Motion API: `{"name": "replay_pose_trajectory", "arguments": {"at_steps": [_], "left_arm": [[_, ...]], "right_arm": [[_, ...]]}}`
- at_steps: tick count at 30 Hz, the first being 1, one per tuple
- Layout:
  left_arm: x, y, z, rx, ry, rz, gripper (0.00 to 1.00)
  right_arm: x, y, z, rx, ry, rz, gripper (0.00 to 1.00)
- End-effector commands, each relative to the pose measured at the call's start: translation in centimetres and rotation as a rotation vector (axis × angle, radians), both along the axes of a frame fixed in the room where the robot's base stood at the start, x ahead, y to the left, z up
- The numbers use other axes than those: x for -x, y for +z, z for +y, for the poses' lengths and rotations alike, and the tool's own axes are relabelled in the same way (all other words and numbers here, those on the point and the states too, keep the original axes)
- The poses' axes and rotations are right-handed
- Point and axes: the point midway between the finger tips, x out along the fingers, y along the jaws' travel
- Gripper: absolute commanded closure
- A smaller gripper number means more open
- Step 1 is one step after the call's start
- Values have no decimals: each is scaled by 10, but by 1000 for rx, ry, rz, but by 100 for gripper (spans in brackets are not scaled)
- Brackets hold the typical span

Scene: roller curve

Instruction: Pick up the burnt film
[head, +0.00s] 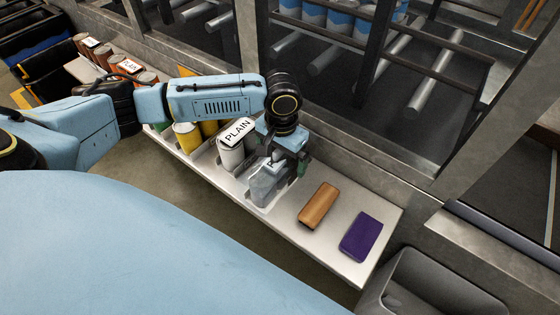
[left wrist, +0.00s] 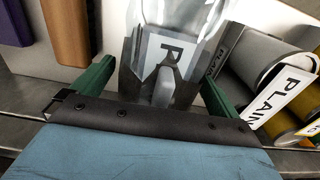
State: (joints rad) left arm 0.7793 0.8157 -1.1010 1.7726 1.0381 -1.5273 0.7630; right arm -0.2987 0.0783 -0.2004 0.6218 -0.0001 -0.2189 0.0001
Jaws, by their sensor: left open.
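A clear, see-through container or roll (head: 266,186) stands on the pale shelf (head: 335,238). A white label with a letter R shows on it in the left wrist view (left wrist: 168,50). My left gripper (head: 277,168) is over it from above, its green fingers apart on either side of it; they also show in the left wrist view (left wrist: 150,88). I cannot tell whether they touch it. No readable label says burnt film, so I cannot tell whether this is it. My right gripper is not in view.
A white can labelled PLAIN (head: 230,153) and a yellow can (head: 187,137) stand left of the gripper. A brown block (head: 318,205) and a purple block (head: 361,236) lie to the right. A grey bin (head: 435,285) is beyond the shelf's right end.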

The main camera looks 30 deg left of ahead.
Motion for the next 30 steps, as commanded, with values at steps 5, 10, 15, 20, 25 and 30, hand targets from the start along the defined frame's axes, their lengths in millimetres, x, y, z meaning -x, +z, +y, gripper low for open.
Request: {"name": "replay_pose_trajectory", "arguments": {"at_steps": [5, 10, 15, 20, 25, 30], "left_arm": [[0, 0, 0, 0, -1, 0, 11], [0, 1, 0, 0, -1, 0, 34], [0, 1, 0, 0, -1, 0, 48], [0, 1, 0, 0, -1, 0, 49], [-1, 16, 0, 1, -1, -2, 49], [-1, 54, -1, 2, -3, -5, 49]], "right_arm": [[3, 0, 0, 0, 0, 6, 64], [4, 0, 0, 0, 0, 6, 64], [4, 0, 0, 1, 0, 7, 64], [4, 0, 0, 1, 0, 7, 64], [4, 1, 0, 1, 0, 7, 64], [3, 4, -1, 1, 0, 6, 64]]}}
